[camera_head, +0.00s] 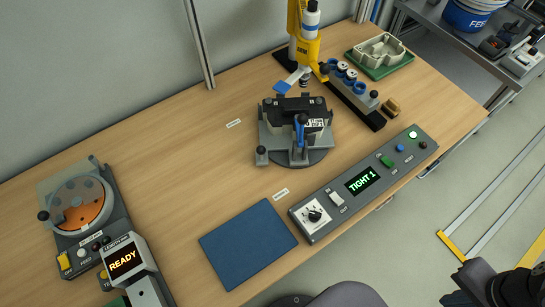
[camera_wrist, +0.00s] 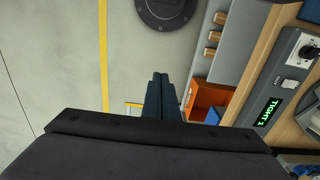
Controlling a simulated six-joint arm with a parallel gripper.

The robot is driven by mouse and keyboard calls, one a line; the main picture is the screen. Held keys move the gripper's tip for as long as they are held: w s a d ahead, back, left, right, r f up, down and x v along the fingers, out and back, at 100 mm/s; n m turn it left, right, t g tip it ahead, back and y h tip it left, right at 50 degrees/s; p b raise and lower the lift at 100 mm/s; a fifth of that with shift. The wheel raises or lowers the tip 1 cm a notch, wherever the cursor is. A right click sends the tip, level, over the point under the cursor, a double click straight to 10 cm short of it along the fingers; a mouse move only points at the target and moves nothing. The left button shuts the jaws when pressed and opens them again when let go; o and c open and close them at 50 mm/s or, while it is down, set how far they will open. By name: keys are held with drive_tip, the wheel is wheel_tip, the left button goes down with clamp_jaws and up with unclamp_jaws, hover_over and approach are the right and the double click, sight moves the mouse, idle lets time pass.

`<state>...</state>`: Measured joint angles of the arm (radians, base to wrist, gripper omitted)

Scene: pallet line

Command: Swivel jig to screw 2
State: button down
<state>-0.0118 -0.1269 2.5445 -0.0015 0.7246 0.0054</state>
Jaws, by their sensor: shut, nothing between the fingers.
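The swivel jig (camera_head: 268,148) stands on a dark round base on the bench, under the yellow screwdriver stand (camera_head: 308,48). A black part (camera_head: 291,106) sits in the jig, with a blue-handled clamp (camera_head: 299,130) in front of it and a small knobbed post (camera_head: 261,156) at the left corner. Individual screws are too small to tell apart. The control box display (camera_head: 362,180) reads "TIGHT 1"; it also shows in the wrist view (camera_wrist: 266,112). My gripper (camera_wrist: 160,78) is shut and empty in the wrist view, over the floor beside the bench, away from the jig.
A blue mat (camera_head: 248,243) lies at the bench front. A machine reading "READY" (camera_head: 123,262) stands at the left. A rack of blue-ringed items (camera_head: 352,92) and a green tray (camera_head: 380,68) stand beyond the jig. The bench left of the jig is mostly clear.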

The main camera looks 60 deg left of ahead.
drive_tip(key=w+a+f+n+t, duration=0.1)
drive_tip(key=w+a+n+t, duration=0.2)
drive_tip(key=w+a+n, duration=0.3)
drive_tip(key=w+a+n+t+y, duration=0.2)
drive_tip(key=w+a+n+y, duration=0.15)
drive_tip(key=a, duration=1.05)
drive_tip(key=n+g+y, duration=0.6)
drive_tip(key=n, duration=0.3)
approach(262, 155)
drive_tip(key=f, duration=0.2)
drive_tip(key=d+f, duration=0.1)
drive_tip(key=f, duration=0.1)
drive_tip(key=shift+s, duration=0.15)
drive_tip(key=shift+a+r+p, duration=0.15)
drive_tip(key=shift+a+p, duration=0.1)
drive_tip(key=shift+a, duration=0.3)
drive_tip(key=shift+a+r+p, duration=0.2)
drive_tip(key=shift+a+p, duration=0.05)
drive_tip(key=shift+a, duration=0.35)
drive_tip(key=shift+a+p, duration=0.35)
drive_tip(key=shift+a, duration=0.6)
drive_tip(key=shift+s+a, duration=0.15)
drive_tip(key=shift+a, duration=0.05)
